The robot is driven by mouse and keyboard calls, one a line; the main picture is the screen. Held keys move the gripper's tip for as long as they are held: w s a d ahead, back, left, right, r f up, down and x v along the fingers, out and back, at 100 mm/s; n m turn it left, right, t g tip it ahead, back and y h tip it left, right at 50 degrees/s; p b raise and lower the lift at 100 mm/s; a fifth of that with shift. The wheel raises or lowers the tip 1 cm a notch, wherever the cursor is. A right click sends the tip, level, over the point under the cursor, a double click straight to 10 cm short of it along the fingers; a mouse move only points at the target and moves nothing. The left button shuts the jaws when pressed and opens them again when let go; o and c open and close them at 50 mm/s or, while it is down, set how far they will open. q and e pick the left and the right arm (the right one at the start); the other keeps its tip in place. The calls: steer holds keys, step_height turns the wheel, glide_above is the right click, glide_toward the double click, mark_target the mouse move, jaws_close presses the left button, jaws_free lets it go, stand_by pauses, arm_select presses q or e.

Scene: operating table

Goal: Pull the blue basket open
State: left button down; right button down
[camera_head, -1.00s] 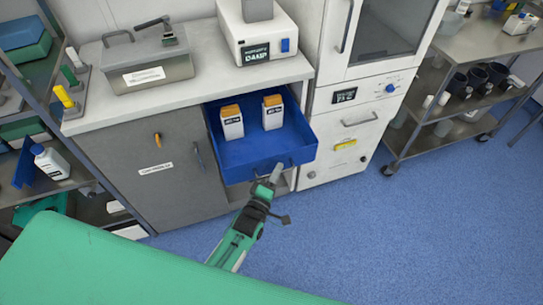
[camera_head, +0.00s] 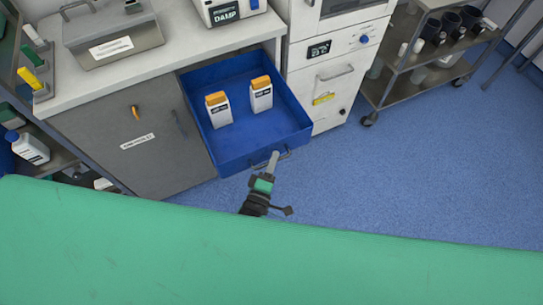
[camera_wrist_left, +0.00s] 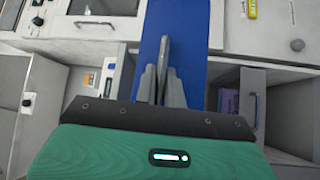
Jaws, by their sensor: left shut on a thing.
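The blue basket (camera_head: 228,158) is a drawer-like bin pulled well out from under the white counter. Two white bottles with orange caps, a left one (camera_head: 219,115) and a right one (camera_head: 261,98), stand upright inside it. A thin dark handle (camera_head: 286,153) is on its front wall. My left gripper (camera_head: 272,160) is at that front wall, shut on the handle. In the left wrist view, the fingers (camera_wrist_left: 163,75) are close together in front of the blue basket (camera_wrist_left: 193,35); the grip itself is partly hidden there. My right gripper is in neither view.
A green surface (camera_head: 270,260) fills the foreground and hides part of my left arm. A grey cabinet door (camera_head: 135,140) is left of the basket, a white cabinet (camera_head: 335,85) right of it. Blue floor (camera_head: 420,170) is clear to the right, before a metal cart (camera_head: 405,75).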

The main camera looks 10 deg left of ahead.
arm_select(q)
steer(key=shift+f, duration=0.1)
steer(key=c, duration=1.5)
jaws_free()
